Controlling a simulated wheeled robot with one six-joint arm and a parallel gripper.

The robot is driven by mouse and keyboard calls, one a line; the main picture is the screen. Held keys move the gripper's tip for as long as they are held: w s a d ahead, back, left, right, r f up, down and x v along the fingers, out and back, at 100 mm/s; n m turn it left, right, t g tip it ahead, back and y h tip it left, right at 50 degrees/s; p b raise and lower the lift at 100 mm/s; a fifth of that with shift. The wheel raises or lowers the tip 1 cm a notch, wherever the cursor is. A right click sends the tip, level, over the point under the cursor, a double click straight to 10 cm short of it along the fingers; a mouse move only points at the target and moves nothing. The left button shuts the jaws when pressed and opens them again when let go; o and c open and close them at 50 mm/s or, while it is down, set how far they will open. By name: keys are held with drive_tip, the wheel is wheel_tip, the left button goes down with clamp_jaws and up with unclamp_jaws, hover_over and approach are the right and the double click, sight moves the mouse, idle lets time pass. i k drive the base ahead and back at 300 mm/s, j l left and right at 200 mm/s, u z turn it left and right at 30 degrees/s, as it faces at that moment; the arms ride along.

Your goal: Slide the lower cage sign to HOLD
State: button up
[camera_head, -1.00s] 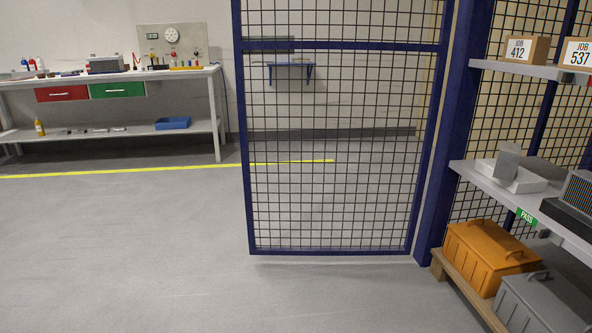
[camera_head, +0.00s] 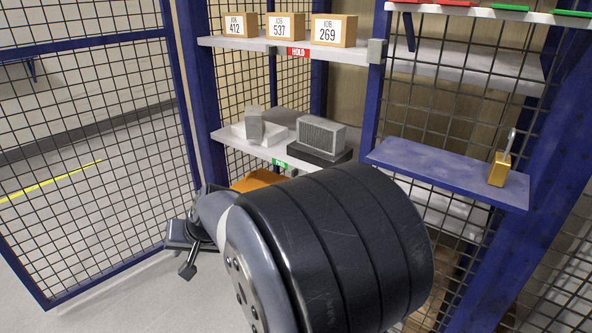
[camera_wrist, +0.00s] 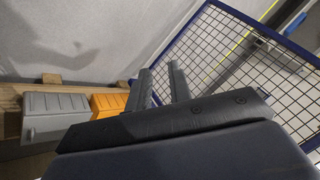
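The lower cage sign (camera_head: 279,164) is a small green plate reading PASS on the front edge of the lower cage shelf (camera_head: 232,142); my arm stands close below it. The upper sign (camera_head: 298,51), red and reading HOLD, is on the upper shelf's edge. My gripper (camera_head: 183,250) is left of and below the lower sign, apart from it, in front of the mesh door. In the wrist view my gripper (camera_wrist: 161,70) shows two dark fingers with an empty gap between them. Neither sign is visible in the wrist view.
Boxes (camera_head: 285,28) stand on the upper shelf. A white tray (camera_head: 245,136) and a grey finned block (camera_head: 320,133) are on the lower shelf. An open padlock (camera_head: 500,168) stands on a blue ledge. Orange (camera_wrist: 108,104) and grey (camera_wrist: 55,117) bins sit low down.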

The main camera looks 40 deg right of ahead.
sight(295, 171)
drive_tip(key=i+l, duration=0.65)
drive_tip(key=i+z, duration=0.15)
drive_tip(key=z, duration=1.4)
